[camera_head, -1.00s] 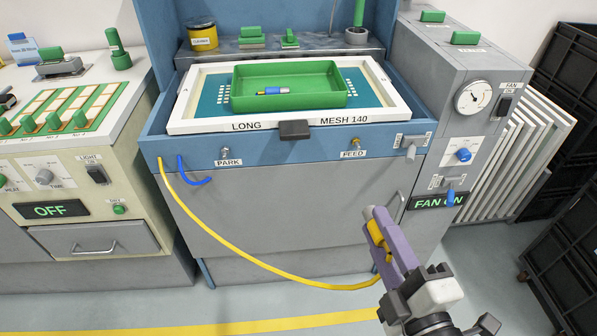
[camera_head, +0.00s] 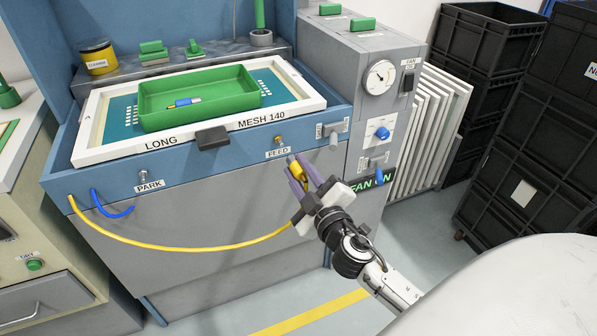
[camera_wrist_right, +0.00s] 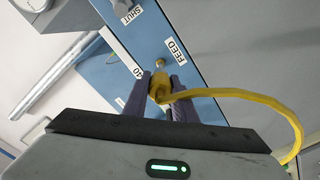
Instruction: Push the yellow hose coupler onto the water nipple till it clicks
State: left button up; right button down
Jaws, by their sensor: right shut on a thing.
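The yellow hose coupler (camera_head: 297,171) is held between the purple fingers of my right gripper (camera_head: 299,173), shut on it. The small brass nipple (camera_head: 279,140) above the FEED label sits on the blue front panel. In the head view the coupler is just below and right of it, apart from it. In the right wrist view the coupler (camera_wrist_right: 160,88) lies between the fingertips, with the nipple (camera_wrist_right: 160,62) just beyond its front end. Its seating there looks apart, though the depth is hard to judge. My left gripper is not in view.
The yellow hose (camera_head: 180,246) hangs in a loop from the panel's left end to the coupler. A grey fitting (camera_head: 143,175) stands at PARK beside a short blue hose (camera_head: 113,211). A grey lever (camera_head: 333,133) and the fan cabinet (camera_head: 350,90) are right of FEED.

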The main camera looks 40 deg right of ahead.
aim_at(282, 145)
jog(key=shift+x, duration=2.45)
jog(key=shift+w, duration=0.55)
jog(key=shift+b+x, duration=0.35)
jog(key=shift+x, duration=0.5)
jog(key=shift+f, duration=0.1)
jog(key=shift+s, duration=0.15)
dwell(0.3)
jog(key=c, duration=1.4)
grip_release()
jog(key=shift+w, duration=0.25)
